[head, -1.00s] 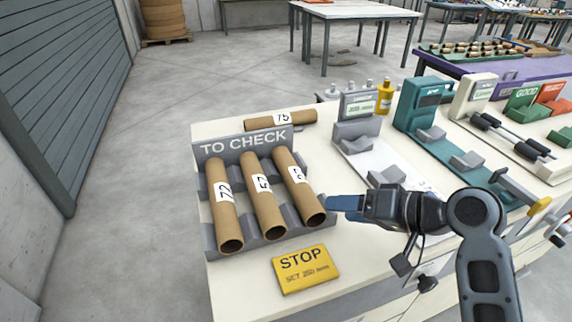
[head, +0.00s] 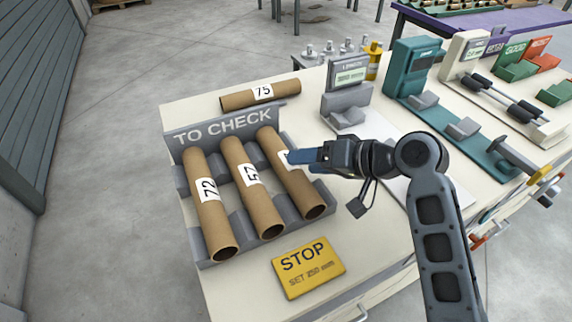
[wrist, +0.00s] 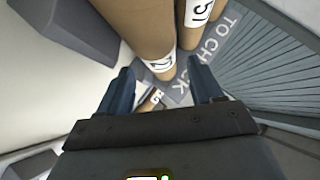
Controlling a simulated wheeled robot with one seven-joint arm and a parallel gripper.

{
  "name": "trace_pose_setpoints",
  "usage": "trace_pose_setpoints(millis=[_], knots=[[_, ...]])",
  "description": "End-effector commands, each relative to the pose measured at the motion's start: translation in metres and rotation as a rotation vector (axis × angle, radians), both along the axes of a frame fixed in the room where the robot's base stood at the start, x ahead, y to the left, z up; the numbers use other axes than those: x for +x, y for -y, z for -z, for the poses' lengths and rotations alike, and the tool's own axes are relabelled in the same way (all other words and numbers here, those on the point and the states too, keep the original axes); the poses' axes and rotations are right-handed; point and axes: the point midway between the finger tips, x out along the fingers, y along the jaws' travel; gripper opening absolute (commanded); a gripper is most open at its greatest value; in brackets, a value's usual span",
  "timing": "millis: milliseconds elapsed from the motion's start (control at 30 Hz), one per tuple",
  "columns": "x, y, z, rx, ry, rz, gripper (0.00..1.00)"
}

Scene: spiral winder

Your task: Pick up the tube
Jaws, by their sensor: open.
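Three brown cardboard tubes lie side by side in the grey "TO CHECK" rack (head: 183,232): tube 72 (head: 208,215), tube 57 (head: 262,210) and a third tube (head: 300,188) at the right. The third tube's label is partly hidden behind my gripper (head: 298,157). A fourth tube, labelled 75 (head: 236,101), lies crosswise behind the rack. My gripper is open and empty, with its blue fingers over the third tube in the head view. In the wrist view, two fingers stand apart (wrist: 163,80), with a labelled tube (wrist: 142,25) just beyond them; contact cannot be told.
A yellow STOP sign (head: 308,268) lies in front of the rack. A grey length gauge (head: 348,90), a teal device (head: 418,70) and a weighing-type device with rollers (head: 500,98) stand to the right. Bare tabletop shows around the sign.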

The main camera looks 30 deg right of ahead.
Motion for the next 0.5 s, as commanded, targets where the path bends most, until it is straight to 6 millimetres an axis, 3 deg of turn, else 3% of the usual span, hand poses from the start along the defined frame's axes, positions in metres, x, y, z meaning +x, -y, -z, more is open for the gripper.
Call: trace_pose_setpoints(millis=[300,500], knots=[[0.029,-0.020,0.023,0.001,0.000,-0.001,0.66],[0.034,-0.024,0.028,0.000,0.000,0.000,0.66]])
